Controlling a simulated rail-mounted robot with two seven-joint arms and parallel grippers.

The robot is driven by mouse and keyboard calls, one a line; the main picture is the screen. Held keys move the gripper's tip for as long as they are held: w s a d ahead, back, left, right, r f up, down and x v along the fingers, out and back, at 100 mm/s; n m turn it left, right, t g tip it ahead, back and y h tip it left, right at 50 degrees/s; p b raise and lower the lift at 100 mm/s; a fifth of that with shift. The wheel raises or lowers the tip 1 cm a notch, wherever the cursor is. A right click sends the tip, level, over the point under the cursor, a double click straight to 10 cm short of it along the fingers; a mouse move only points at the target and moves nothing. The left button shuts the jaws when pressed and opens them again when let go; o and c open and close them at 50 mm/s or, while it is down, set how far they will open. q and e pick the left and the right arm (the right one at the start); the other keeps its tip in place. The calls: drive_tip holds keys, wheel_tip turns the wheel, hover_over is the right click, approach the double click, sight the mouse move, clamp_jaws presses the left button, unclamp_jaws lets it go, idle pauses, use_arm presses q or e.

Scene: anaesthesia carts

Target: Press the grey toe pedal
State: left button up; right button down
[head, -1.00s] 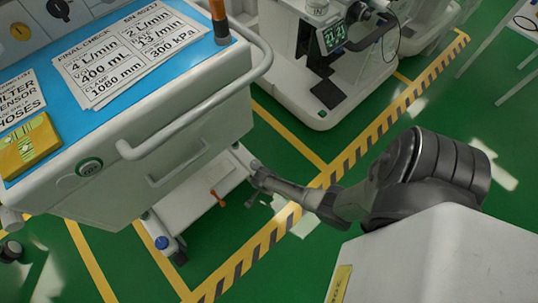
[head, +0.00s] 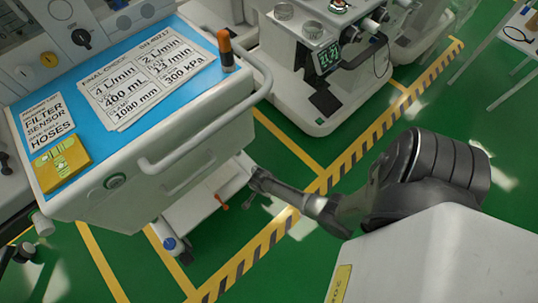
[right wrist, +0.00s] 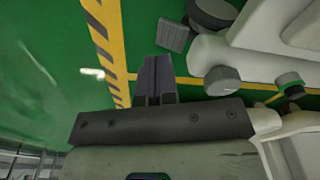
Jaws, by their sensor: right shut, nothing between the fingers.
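The grey toe pedal (right wrist: 173,36) shows in the right wrist view as a small ribbed dark-grey pad, just beyond my shut fingertips. In the head view a small dark-grey piece that looks like this pedal (head: 248,199) sits low at the right side of the near cart's base. My right gripper (head: 256,178) reaches down to the cart base from the right. It is shut and empty; its fingers also show in the right wrist view (right wrist: 157,62). I cannot tell whether they touch the pedal. My left gripper is not in view.
A red-orange lever (head: 221,201) is just left of the grey piece. The near cart (head: 150,180) has a handrail (head: 205,135) above the base and a blue-capped caster (head: 169,243). Another machine (head: 318,115) stands behind. Green floor with striped yellow tape (head: 265,240) is open to the right.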

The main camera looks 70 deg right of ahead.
use_arm(q)
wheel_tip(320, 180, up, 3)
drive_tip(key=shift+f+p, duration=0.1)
drive_tip(key=shift+p, duration=0.95)
use_arm(e)
drive_tip(key=r, duration=0.4)
drive_tip(key=shift+a, duration=0.35)
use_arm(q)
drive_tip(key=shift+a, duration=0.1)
